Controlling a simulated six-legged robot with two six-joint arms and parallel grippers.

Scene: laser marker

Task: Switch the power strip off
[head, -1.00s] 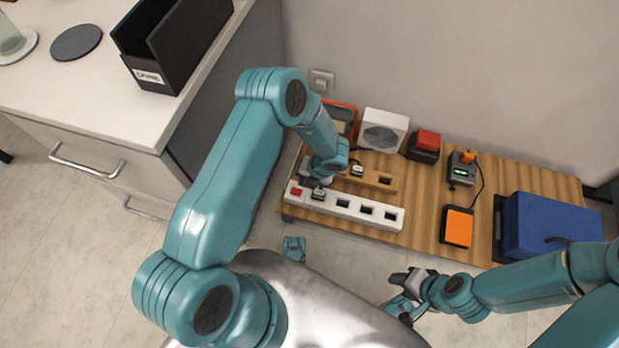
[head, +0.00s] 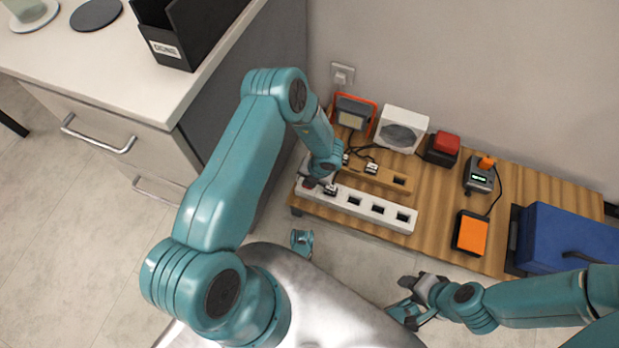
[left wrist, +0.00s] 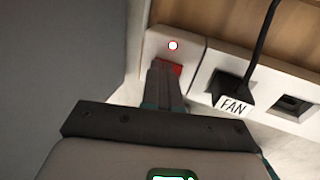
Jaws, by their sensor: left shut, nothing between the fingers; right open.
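The white power strip (head: 376,210) lies along the front left edge of a wooden board, with several dark sockets. Its left end is covered by my left gripper (head: 311,184) in the head view. In the left wrist view the shut, empty fingers (left wrist: 165,82) point at the red switch (left wrist: 170,67) and overlap its near part; I cannot tell whether they touch or press it. A small round white spot with a red rim (left wrist: 172,45) shows beyond the switch. A black plug labelled FAN (left wrist: 232,88) sits in the strip beside it. My right gripper (head: 403,295) is open, off the board's front edge.
The wooden board (head: 540,205) also carries a white fan box (head: 401,129), a work lamp (head: 352,113), a red-topped box (head: 442,148), an orange pad (head: 472,234) and a blue case (head: 570,237). A cabinet (head: 130,140) stands close on the left. A wall is behind.

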